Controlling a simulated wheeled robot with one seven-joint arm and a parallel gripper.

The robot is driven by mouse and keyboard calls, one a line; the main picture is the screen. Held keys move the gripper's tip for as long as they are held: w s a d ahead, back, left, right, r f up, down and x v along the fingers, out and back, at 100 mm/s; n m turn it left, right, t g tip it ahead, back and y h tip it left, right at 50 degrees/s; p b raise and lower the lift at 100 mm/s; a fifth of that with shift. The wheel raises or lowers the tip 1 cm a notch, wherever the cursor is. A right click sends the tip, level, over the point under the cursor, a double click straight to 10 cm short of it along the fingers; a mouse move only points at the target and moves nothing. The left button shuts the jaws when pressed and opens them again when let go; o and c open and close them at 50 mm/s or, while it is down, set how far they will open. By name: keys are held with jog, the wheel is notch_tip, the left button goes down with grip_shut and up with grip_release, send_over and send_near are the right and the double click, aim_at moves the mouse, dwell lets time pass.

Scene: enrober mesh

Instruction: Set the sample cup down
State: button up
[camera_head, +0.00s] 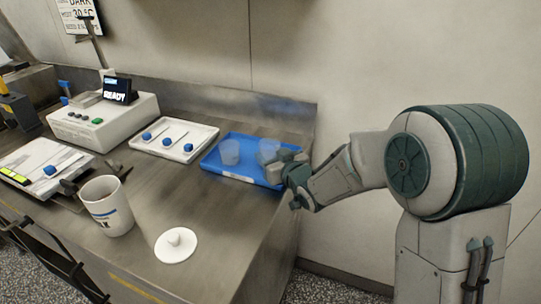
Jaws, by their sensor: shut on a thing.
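A translucent sample cup (267,149) is at my gripper (277,163), over the right part of the blue tray (237,174). My gripper is shut on this cup, and its fingers and wrist hide the cup's lower part. I cannot tell whether the cup touches the tray floor. A second translucent cup (230,152) stands upright in the left part of the blue tray, apart from my gripper.
A white tray (197,150) with blue-knobbed tools lies left of the blue tray. A white mug (107,207) and white lid (176,245) stand nearer. A machine (104,122) is at the back left. The steel counter (215,220) is clear before the blue tray.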

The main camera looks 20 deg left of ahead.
jog(key=shift+s+f+b, duration=0.1)
jog(key=shift+f+b, duration=0.25)
jog(key=shift+f, duration=0.05)
